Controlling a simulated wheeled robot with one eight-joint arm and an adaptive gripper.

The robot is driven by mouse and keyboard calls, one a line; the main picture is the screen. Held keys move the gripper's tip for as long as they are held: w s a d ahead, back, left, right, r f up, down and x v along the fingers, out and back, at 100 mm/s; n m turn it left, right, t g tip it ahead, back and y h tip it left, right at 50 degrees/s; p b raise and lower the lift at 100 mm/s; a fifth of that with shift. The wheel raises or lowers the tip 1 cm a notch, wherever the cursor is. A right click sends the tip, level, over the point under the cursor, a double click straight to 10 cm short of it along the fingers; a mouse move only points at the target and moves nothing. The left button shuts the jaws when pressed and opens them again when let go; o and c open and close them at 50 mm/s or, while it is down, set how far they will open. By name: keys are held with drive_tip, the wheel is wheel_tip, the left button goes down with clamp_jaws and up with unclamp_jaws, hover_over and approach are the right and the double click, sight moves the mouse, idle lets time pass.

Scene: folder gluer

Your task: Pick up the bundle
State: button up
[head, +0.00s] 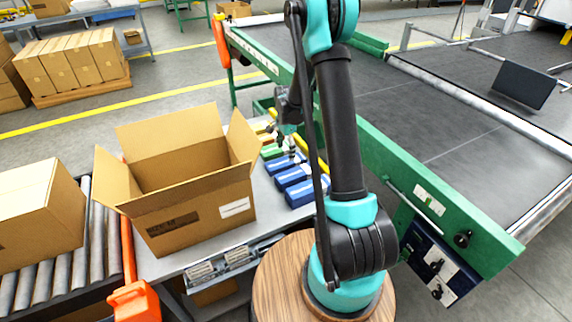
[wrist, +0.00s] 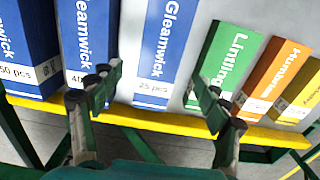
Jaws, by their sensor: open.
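Several carton bundles stand in a row on the grey table. Three are blue Gleamwick bundles: one marked 50 pcs (wrist: 28,45), one whose count is partly hidden (wrist: 85,40), and one marked 25 pcs (wrist: 160,60). Beside them are a green Limling bundle (wrist: 230,60), an orange bundle (wrist: 272,80) and a yellow bundle (wrist: 300,95). In the head view the nearest blue bundle (head: 303,192) is clear, while my arm hides part of the row. My gripper (wrist: 156,88) is open and empty, its fingers either side of the 25 pcs bundle in the picture; contact is not visible.
An open cardboard box (head: 190,205) stands on the table left of the bundles. A yellow edge strip (wrist: 130,116) runs along the row. The green-framed conveyor (head: 440,120) lies to the right. A roller track (head: 97,235) with a closed carton (head: 35,215) is at left.

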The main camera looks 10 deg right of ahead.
sight(286, 161)
drive_tip(key=shift+f, duration=3)
drive_tip(key=c, duration=1.4)
